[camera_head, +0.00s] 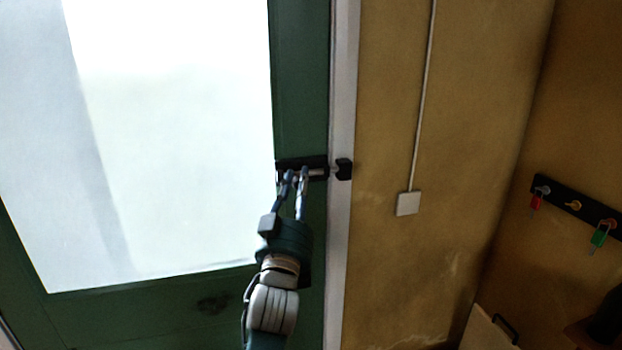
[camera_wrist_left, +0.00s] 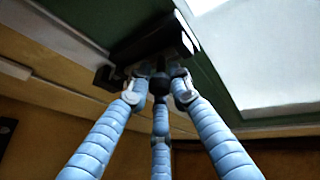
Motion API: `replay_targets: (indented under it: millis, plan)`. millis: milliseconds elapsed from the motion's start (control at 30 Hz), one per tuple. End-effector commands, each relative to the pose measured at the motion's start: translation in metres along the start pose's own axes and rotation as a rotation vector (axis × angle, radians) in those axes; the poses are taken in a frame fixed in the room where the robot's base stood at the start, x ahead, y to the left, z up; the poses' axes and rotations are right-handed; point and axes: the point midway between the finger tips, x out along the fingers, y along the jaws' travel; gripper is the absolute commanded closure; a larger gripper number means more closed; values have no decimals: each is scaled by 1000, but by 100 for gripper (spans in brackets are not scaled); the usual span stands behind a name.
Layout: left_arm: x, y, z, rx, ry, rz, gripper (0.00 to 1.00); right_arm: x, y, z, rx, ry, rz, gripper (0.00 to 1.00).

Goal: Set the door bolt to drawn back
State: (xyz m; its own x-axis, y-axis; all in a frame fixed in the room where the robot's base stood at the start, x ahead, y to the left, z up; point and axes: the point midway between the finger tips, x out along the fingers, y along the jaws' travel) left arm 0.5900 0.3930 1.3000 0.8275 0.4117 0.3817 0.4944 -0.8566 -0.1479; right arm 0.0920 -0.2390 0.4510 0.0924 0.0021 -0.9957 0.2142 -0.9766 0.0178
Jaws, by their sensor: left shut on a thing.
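The door bolt (camera_head: 318,161) is a black housing with a light metal rod, mounted on the green frame of the door (camera_head: 300,90). A black keeper (camera_head: 344,169) sits on the pale door post just right of it. The rod shows between the housing and the keeper. My left gripper (camera_head: 297,172) is at the bolt, with its fingers shut on the bolt's knob. In the left wrist view, the three blue fingers (camera_wrist_left: 158,85) close around a small dark knob under the black housing (camera_wrist_left: 150,45). My right gripper is not in view.
The door has a large bright glass pane (camera_head: 170,130). A white switch box (camera_head: 408,203) with a cable is on the yellow wall. A black key rack (camera_head: 578,206) with red and green tags hangs at right. A pale board (camera_head: 487,332) leans low at right.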

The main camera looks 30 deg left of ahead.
Motion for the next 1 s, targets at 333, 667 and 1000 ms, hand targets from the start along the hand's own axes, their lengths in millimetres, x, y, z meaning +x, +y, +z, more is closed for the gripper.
replay_targets:
  millis: [333,667,1000]
  plan:
    - [-4,-10,3,3,-8,0,100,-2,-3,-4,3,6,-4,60]
    - [-4,-9,2,2,-6,1,71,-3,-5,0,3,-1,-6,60]
    - [10,-15,-35,1,9,-1,71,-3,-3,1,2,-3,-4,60]
